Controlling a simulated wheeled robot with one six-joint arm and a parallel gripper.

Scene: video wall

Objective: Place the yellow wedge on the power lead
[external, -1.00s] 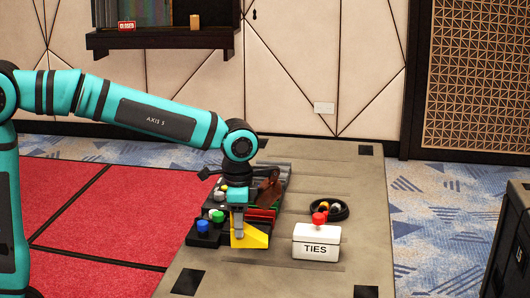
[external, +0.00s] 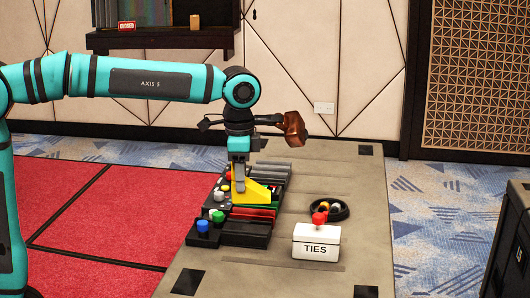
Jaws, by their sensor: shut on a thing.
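The yellow wedge (external: 255,195) is held in my gripper (external: 239,184). The gripper points down and is shut on the wedge's tall end, with the low end toward the right. The wedge appears in front of the black and coloured row of items; its exact height over them is hard to tell. The power lead appears to be the black coil (external: 345,209) on the grey table, right of the wedge and apart from it. Small white and yellow parts show inside the coil. Its near side is partly hidden by the red-knobbed box.
A white box marked TIES (external: 316,243) with a red knob stands just in front of the coil. A black panel (external: 230,239) with coloured buttons and grey, red and green strips lies along the table's left side. The table's right side is bare.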

